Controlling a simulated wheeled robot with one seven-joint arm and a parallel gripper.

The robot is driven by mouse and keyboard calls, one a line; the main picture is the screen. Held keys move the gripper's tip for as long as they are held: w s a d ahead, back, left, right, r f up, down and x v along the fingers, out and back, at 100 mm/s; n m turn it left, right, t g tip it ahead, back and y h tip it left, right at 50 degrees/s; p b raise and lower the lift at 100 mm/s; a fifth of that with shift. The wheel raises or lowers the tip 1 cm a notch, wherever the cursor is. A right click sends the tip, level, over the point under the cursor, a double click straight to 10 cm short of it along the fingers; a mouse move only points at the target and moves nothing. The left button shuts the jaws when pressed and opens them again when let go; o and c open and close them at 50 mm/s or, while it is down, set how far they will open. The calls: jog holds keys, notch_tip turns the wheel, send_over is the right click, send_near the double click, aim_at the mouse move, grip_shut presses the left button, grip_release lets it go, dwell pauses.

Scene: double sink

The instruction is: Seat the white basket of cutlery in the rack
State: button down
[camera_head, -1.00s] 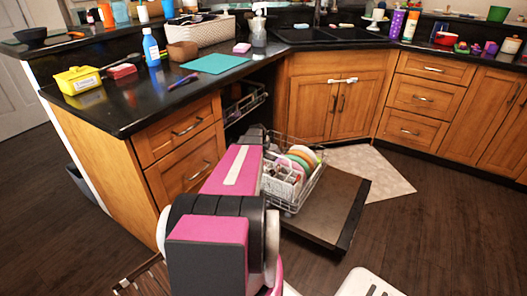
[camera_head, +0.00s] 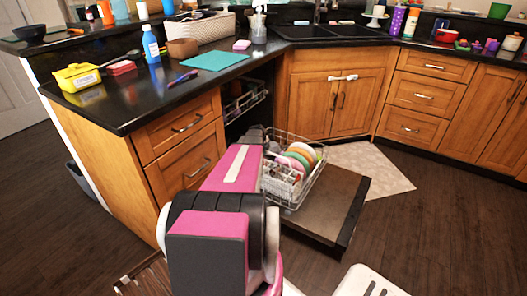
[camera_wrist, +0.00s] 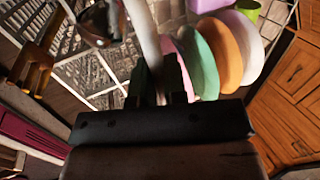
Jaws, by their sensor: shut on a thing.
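The white basket of cutlery (camera_head: 278,183) is at the near left part of the wire dish rack (camera_head: 296,206) in the head view, partly behind my arm. In the wrist view, a white upright part of the basket (camera_wrist: 146,38) rises between my fingers. My gripper (camera_wrist: 160,72) is shut on it. Its fingertips are hidden by my arm in the head view. Colored plates (camera_head: 303,157) stand in the rack to the right of the basket. I cannot tell whether the basket's base rests on the rack's floor.
The rack is over the lowered dishwasher door (camera_head: 325,205), below the counter. In the wrist view, the plates (camera_wrist: 235,50) stand close to the right of my fingers. A wooden cabinet front (camera_wrist: 295,75) is farther right. Dark floor (camera_head: 420,235) lies open to the right.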

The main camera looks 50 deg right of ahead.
jog(key=shift+f, duration=1.95)
jog(key=c, duration=1.1)
grip_release()
jog(key=v, duration=1)
jog(key=shift+r, duration=0.4)
jog(key=shift+a, duration=0.15)
